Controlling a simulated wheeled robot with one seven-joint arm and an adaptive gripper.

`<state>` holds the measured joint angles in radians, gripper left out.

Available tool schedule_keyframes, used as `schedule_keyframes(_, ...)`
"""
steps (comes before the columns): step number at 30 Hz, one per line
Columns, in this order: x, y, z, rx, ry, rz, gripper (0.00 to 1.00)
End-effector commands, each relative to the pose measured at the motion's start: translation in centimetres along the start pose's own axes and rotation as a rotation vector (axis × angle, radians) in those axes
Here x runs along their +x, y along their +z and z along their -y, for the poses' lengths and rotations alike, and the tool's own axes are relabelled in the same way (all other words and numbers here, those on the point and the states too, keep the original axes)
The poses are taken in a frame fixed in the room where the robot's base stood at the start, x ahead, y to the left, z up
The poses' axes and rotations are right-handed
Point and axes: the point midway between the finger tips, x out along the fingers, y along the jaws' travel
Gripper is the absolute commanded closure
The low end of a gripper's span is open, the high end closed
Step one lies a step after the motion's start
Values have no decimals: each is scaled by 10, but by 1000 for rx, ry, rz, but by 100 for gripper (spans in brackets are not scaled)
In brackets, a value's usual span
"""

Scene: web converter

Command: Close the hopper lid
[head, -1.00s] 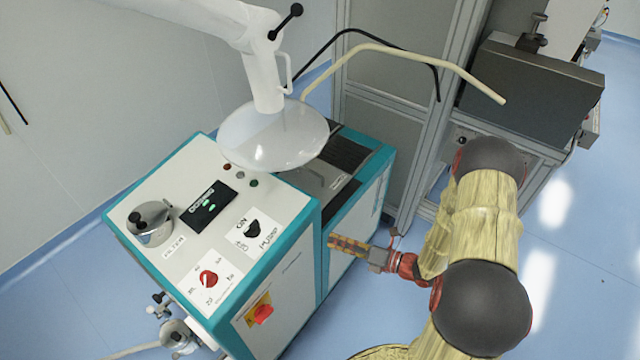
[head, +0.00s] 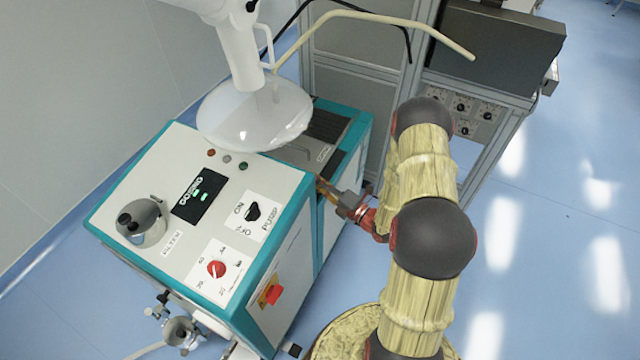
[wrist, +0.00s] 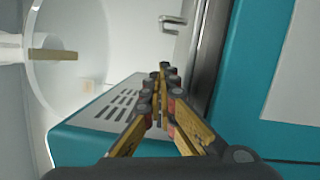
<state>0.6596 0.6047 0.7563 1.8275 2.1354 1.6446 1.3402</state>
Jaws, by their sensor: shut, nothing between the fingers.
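The teal and white machine (head: 190,215) stands left of my arm. A grey panel with a small handle, seemingly the hopper lid (head: 292,154), lies at its rear top, partly hidden by a translucent hood. I cannot tell how far the lid is open. My gripper (head: 322,186) is at the machine's right side, near the top edge by this panel. In the wrist view my gripper (wrist: 160,75) is shut and empty, its fingers pointing toward a metal handle (wrist: 173,20) beyond the tips. Contact with the machine cannot be made out.
The translucent hood (head: 255,118) on a white arm (head: 237,50) hangs over the machine's rear top. A vented panel (wrist: 118,103) is left of my fingers in the wrist view. A grey frame and cabinet (head: 350,60) stand behind. Blue floor (head: 560,240) is clear at right.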

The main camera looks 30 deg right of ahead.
Motion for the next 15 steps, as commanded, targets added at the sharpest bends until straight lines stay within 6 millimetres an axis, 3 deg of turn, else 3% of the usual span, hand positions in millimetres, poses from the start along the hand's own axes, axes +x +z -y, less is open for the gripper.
schedule_keyframes(9, 62, 0, 2, -2, 1, -2, 100)
schedule_keyframes(15, 65, 29, 2, -2, 0, 0, 100)
